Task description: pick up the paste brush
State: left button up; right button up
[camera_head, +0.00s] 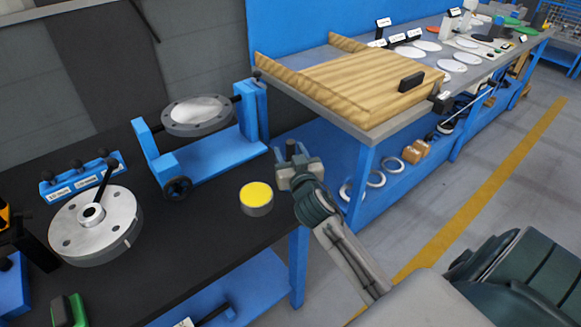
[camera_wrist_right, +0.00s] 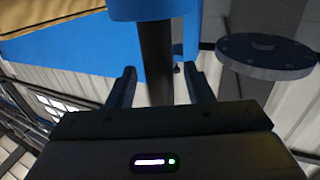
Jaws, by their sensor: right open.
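I cannot make out a paste brush for certain in either view. A round tin with a yellow top (camera_head: 256,195) stands on the black bench, left of my right gripper (camera_head: 289,151). My right gripper is open near the bench's right end, beside the blue stand. In the right wrist view its two fingers (camera_wrist_right: 160,88) are apart. A dark cylinder (camera_wrist_right: 155,50) shows in the gap beyond them, below a blue part; I cannot tell what it belongs to or whether it touches the fingers. My left gripper is not in view.
A blue stand (camera_head: 210,155) holds a round flange (camera_head: 197,113), also in the wrist view (camera_wrist_right: 265,55). A silver flanged disc (camera_head: 97,225) with a dark lever lies at left, by a blue rack (camera_head: 82,177). A table with a wooden tray (camera_head: 350,78) stands behind. Bare bench (camera_head: 190,235) lies before the tin.

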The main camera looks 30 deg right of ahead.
jog(key=shift+c, duration=0.2)
grip_shut()
jog(key=shift+r, duration=0.1)
notch_tip(320, 180, up, 10)
jog(key=shift+f, duration=0.1)
